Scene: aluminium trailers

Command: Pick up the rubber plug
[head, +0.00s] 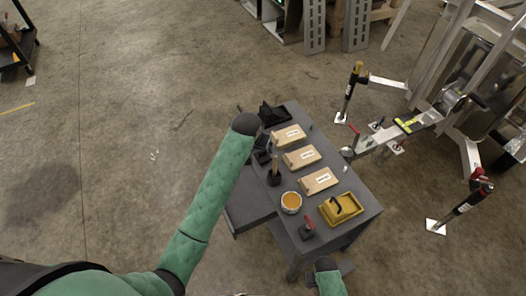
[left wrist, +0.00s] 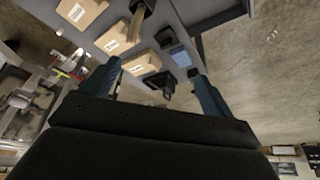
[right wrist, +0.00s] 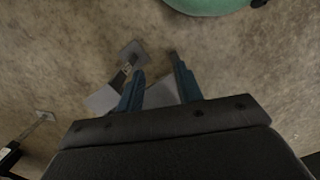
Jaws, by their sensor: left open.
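The grey table (head: 352,221) holds several small dark items, and I cannot tell for certain which one is the rubber plug. A black block-like item (left wrist: 160,82) shows between the fingers of my left gripper (left wrist: 157,75) in the left wrist view, apart from them. A dark blue-grey item (left wrist: 180,57) lies just beyond it. My left gripper is open and empty over the table's far left end; in the head view my own arm largely hides it. My right gripper (right wrist: 157,66) has its fingers apart, with nothing between them, low by the table's near end.
Three cardboard boxes (head: 302,157) lie in a row on the table. Near them are an orange-filled can (head: 291,202), a yellow tray (head: 341,209) and a red-and-black item (head: 308,231). A metal trailer frame (head: 385,137) stands close on the right.

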